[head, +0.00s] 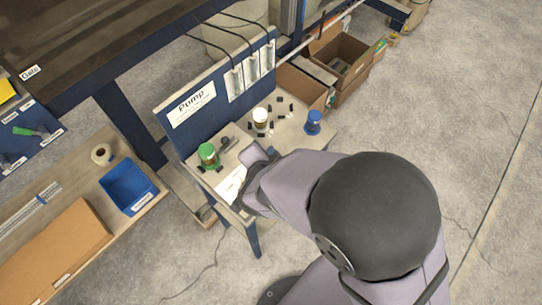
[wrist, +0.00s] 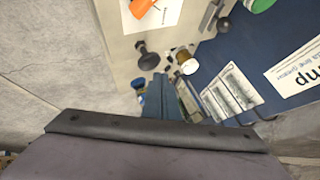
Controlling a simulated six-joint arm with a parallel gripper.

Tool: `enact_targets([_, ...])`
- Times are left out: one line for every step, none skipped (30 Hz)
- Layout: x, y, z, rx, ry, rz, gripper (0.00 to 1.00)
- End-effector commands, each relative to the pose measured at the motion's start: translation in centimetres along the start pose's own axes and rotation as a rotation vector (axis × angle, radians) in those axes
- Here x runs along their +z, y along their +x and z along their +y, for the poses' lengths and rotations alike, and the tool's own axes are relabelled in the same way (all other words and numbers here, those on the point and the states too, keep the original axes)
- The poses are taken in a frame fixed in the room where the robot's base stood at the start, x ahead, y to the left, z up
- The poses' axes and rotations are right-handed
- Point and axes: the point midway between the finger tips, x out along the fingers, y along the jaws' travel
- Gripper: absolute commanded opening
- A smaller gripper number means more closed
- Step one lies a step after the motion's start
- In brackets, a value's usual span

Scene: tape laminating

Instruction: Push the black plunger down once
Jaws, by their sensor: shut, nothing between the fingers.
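In the wrist view a black plunger (wrist: 149,57) with a wide round end stands on the light tabletop, left of centre. A second black knob (wrist: 224,23) beside a metal bar lies further up and right; it shows as a dark piece (head: 226,143) in the head view. I take the wide-ended piece as the plunger, but cannot be sure. My gripper (wrist: 162,80) is shut and empty, its tips just below the plunger in the picture, with a gap visible. In the head view my arm hides the plunger.
On the table stand a green-capped jar (head: 208,153), a white-capped jar (head: 261,116) and a blue item (head: 314,120), with small black pieces scattered between. An orange object (wrist: 140,7) is at the top edge. The blue Pump panel (head: 192,105) rises behind.

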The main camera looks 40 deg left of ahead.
Motion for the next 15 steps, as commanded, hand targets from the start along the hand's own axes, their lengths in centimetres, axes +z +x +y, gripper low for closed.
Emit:
enact_targets([0.0,0.0,0.0,0.0,0.0,0.0,0.0])
enact_targets([0.0,0.0,0.0,0.0,0.0,0.0,0.0])
enact_targets([0.0,0.0,0.0,0.0,0.0,0.0,0.0])
enact_targets([0.0,0.0,0.0,0.0,0.0,0.0,0.0])
enact_targets([0.0,0.0,0.0,0.0,0.0,0.0,0.0])
enact_targets([0.0,0.0,0.0,0.0,0.0,0.0,0.0])
enact_targets([0.0,0.0,0.0,0.0,0.0,0.0,0.0])
enact_targets([0.01,0.01,0.01,0.0,0.0,0.0,0.0])
enact_targets([0.03,0.04,0.03,0.0,0.0,0.0,0.0])
enact_targets([0.05,0.07,0.05,0.0,0.0,0.0,0.0])
enact_targets([0.08,0.11,0.09,0.0,0.0,0.0,0.0])
enact_targets([0.13,0.19,0.14,0.0,0.0,0.0,0.0])
enact_targets([0.18,0.25,0.19,0.0,0.0,0.0,0.0])
enact_targets([0.23,0.32,0.24,0.0,0.0,0.0,0.0])
enact_targets([0.29,0.41,0.31,0.0,-0.001,0.0,0.0])
